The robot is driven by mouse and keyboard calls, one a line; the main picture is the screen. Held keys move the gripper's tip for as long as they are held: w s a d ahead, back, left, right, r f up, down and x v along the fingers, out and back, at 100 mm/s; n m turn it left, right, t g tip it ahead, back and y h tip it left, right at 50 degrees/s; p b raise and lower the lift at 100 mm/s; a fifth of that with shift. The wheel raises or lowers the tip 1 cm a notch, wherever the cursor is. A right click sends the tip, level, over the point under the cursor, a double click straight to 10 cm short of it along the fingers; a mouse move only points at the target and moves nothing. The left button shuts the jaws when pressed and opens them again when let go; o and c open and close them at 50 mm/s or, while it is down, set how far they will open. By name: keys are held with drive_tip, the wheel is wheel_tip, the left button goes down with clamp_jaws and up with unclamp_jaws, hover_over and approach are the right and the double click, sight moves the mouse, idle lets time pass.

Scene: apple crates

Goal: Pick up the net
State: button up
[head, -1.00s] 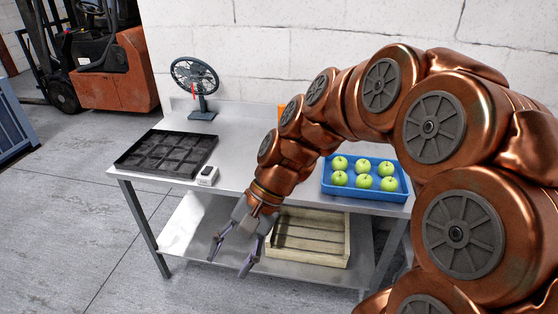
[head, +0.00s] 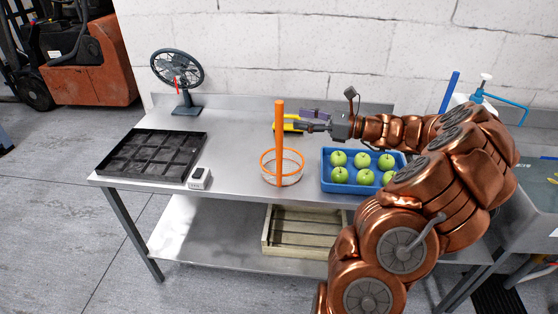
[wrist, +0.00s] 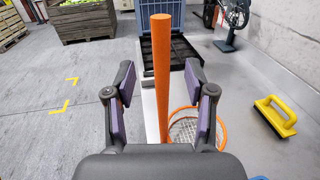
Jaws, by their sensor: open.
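The net (head: 279,145) stands on the metal table with its orange handle upright and its orange hoop and pale mesh low at the tabletop. In the wrist view the orange handle (wrist: 162,80) rises in line with the gap between the fingers, and the hoop shows behind the right finger. My gripper (head: 306,119) is open and empty, pointing left, just right of the upper handle in the head view. In the wrist view my gripper (wrist: 160,88) has a finger on either side of the handle. I cannot tell whether the handle is fully between the pads.
A blue crate of green apples (head: 325,185) stands right of the net. A yellow-handled tool (wrist: 278,117) lies close by on the table. A black tray (head: 120,178), a small white device (head: 199,179) and a fan-like wheel on a stand (head: 178,75) are left. A wooden crate (head: 300,250) is on the lower shelf.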

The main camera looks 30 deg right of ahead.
sight(279, 115)
drive_tip(key=p+x, duration=0.2)
drive_tip(key=x, duration=0.5)
drive_tip(key=shift+d+p, duration=0.1)
drive_tip(key=shift+p, duration=0.2)
drive_tip(key=shift+w+f, duration=0.1)
drive_tip(key=shift+w, duration=0.25)
drive_tip(key=shift+c, duration=0.3)
clamp_jaws()
